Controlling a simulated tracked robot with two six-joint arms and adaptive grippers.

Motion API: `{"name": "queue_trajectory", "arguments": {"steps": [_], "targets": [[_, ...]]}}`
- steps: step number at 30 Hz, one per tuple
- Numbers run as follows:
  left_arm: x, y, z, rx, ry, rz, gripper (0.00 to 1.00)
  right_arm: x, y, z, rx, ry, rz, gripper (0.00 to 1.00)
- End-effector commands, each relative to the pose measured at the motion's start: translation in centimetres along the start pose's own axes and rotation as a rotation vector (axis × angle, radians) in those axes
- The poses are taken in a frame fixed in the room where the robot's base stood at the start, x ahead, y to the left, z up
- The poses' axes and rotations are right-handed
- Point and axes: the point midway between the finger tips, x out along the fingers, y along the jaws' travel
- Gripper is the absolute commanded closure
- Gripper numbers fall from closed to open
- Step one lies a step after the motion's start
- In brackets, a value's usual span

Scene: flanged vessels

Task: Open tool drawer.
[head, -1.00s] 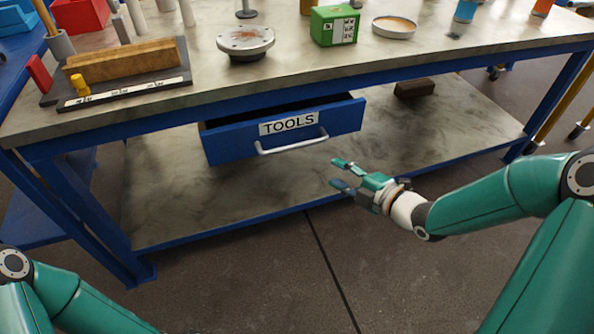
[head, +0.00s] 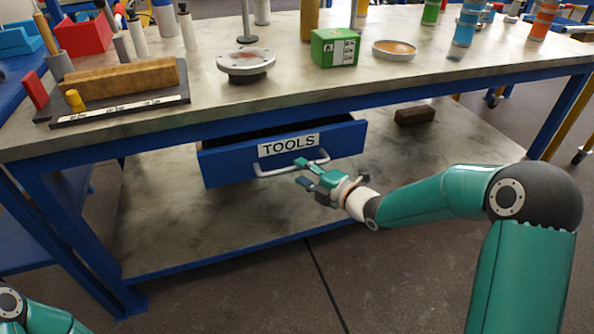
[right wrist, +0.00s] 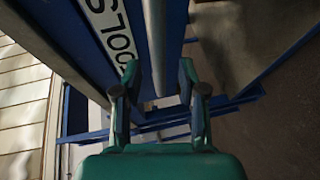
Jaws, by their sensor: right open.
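The blue tool drawer (head: 225,164), labelled TOOLS, hangs under the workbench top. It stands partly open, with a dark gap showing above its front. Its grey bar handle (head: 270,173) runs along the front below the label. My right gripper (head: 302,171) is open, with its fingertips at the right part of the handle. In the right wrist view the handle (right wrist: 156,45) lies in line with the space between the two open fingers (right wrist: 158,78). I cannot tell whether they touch it. My left arm shows only at the bottom left corner of the head view; its gripper is out of view.
The workbench top (head: 300,90) carries a flanged disc (head: 246,62), a green box (head: 334,48), a shallow dish (head: 394,50) and a wooden block on a dark tray. A brown block (head: 414,115) lies on the lower shelf (head: 180,230). The floor in front is clear.

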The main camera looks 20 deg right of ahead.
Motion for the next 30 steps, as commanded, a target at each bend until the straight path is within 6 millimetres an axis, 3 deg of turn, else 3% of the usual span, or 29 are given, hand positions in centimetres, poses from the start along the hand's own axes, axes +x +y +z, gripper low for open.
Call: {"name": "queue_trajectory", "arguments": {"steps": [7,18,26,30], "targets": [[0.5,-0.2,0.0,0.000,0.000,0.000,0.60,3.0,0.0,0.0,-0.001,0.000,0.001,0.59],[0.5,-0.2,0.0,0.000,0.000,0.000,0.60,3.4,0.0,0.0,0.000,-0.001,0.000,0.59],[0.5,-0.2,0.0,0.000,0.000,0.000,0.60,3.4,0.0,0.1,0.000,-0.001,0.000,1.00],[0.5,-0.2,0.0,0.000,0.000,0.000,0.60,3.3,-0.1,0.1,0.001,-0.002,-0.001,1.00]]}}
